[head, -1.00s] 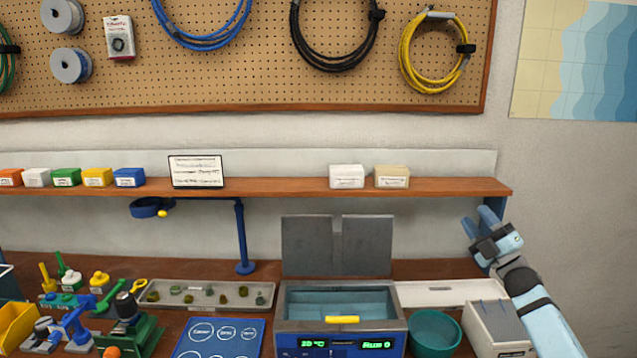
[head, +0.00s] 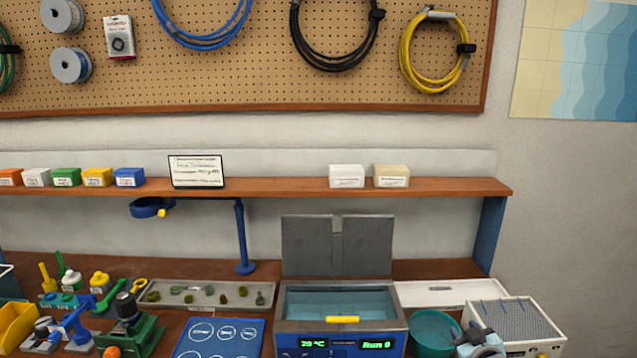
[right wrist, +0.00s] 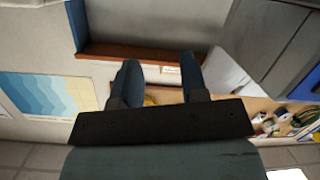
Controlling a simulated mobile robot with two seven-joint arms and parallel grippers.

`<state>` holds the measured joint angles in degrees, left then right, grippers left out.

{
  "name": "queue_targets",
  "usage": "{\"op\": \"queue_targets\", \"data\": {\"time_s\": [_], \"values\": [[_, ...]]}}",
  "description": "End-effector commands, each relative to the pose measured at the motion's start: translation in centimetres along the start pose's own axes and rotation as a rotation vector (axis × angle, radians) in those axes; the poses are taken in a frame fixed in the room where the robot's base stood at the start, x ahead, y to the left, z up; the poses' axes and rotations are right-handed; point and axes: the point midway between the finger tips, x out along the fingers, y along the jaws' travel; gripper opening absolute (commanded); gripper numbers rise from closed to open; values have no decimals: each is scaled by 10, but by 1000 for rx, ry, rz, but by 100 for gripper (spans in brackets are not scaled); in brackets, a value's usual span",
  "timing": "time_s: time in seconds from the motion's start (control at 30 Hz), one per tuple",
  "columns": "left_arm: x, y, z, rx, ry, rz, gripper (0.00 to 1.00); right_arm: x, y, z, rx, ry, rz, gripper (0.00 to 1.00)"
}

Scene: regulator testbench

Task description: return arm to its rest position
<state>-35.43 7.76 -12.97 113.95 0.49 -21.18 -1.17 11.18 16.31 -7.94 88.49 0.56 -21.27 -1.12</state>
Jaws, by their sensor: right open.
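My right gripper (head: 470,333) is low at the bottom right of the head view, in front of the green bowl (head: 430,322) and the white perforated rack (head: 520,318). In the right wrist view its two dark fingers (right wrist: 159,68) stand well apart with nothing held between them. Most of the right arm is cut off below the head view's bottom edge. My left gripper does not show.
An open-lidded bath (head: 343,302) with a lit display stands at the bench's middle. Left are a blue mat (head: 215,342), a tray of small parts (head: 205,294) and several coloured tools. The shelf (head: 270,188) runs behind; the space above the bench's right end is clear.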

Motion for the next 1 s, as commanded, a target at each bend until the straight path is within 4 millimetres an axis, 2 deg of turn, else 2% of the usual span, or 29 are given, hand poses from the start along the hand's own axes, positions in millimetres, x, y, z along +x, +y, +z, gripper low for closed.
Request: {"op": "queue_targets", "data": {"time_s": [0.03, 0.1, 0.17, 0.3, 0.4, 0.5, 0.6, 0.7, 0.77, 1.0], "values": [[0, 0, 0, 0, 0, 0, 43, -22, -26, 26, 10, -28, -33, 40], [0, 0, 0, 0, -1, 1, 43, -53, -59, 56, 27, -62, -75, 40], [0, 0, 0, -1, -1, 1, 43, -83, -86, 78, 44, -91, -109, 40], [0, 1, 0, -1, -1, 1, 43, -158, -142, 122, 94, -161, -182, 40], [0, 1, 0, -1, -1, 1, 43, -214, -174, 143, 134, -211, -226, 40], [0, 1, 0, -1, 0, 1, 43, -262, -199, 155, 173, -253, -259, 40], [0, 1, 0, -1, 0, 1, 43, -298, -214, 161, 203, -284, -279, 40], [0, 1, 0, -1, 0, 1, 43, -320, -223, 163, 222, -304, -290, 40], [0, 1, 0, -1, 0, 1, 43, -327, -225, 164, 228, -311, -294, 40], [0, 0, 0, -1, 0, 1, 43, -330, -226, 164, 231, -313, -296, 40]]}}
